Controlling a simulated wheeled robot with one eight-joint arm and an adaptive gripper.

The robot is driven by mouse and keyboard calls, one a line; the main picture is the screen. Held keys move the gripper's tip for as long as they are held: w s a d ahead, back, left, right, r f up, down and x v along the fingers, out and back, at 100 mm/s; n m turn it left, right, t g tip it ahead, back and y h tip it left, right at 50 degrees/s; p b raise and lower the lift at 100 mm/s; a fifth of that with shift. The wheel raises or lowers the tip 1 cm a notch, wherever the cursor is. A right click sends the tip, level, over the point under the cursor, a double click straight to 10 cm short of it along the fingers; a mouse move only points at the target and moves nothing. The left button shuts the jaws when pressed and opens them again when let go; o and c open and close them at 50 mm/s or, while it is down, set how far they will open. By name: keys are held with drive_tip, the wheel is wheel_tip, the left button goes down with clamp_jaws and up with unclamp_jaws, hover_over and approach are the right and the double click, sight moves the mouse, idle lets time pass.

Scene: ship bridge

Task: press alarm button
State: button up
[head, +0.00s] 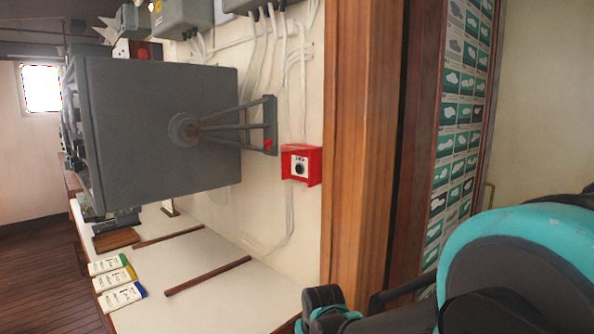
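A red box (314,169) is fixed to the cream wall, left of a wooden post. Its front carries a round black button (299,166) on a pale plate. Nothing covers it in the head view. My teal and black arm fills the lower right corner. Dark parts of it reach left along the bottom edge, below and right of the red box and apart from it in the picture. I cannot tell which of these parts is my gripper or whether it is open or shut.
A large grey monitor housing (160,130) juts out on a wall bracket (268,125) left of the red box. A white counter (210,285) with labelled books (122,297) lies below. The wooden post (350,150) and a picture chart (459,130) stand to the right.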

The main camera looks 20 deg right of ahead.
clamp_jaws()
idle(1.2)
